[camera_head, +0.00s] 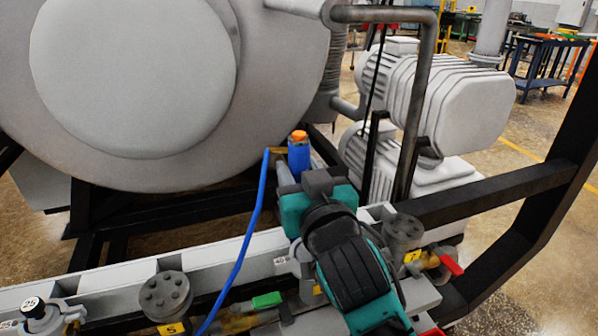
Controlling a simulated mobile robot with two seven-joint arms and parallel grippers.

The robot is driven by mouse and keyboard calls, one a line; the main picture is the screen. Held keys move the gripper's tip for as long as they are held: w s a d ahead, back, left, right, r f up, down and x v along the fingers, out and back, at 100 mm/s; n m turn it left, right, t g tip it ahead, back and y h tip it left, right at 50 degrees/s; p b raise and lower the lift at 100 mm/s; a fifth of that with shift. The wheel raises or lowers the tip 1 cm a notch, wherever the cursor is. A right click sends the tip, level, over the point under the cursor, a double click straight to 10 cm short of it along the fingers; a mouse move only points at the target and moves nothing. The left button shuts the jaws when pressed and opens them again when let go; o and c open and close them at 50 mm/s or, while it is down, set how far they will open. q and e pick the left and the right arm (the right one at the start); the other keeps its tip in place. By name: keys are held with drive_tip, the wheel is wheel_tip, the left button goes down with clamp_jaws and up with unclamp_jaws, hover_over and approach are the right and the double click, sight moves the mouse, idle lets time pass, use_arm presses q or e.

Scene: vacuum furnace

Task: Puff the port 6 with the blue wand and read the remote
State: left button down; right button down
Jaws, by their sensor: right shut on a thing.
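The blue wand (299,157) has an orange top and stands roughly upright near the middle of the view. A blue hose (255,215) runs from its upper left side down to the bottom edge. My right gripper (298,174) is shut on the wand, and my teal and black right arm reaches up from the bottom. The wand's lower end is hidden behind the gripper and arm. A round grey flanged port (402,229) stands on the rail to the right, apart from the wand; its yellow tag is unreadable. No remote shows. My left gripper is out of view.
A port with yellow tag 5 (165,296) stands on the grey rail (110,283) at lower left. Green (267,300) and red (451,265) valve handles lie near the arm. The big furnace vessel (135,80), ribbed pump (440,100) and black frame (510,190) surround the workspace.

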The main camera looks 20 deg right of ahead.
drive_tip(key=shift+a+f, duration=0.1)
drive_tip(key=shift+f, duration=0.15)
drive_tip(key=c, duration=0.6)
unclamp_jaws()
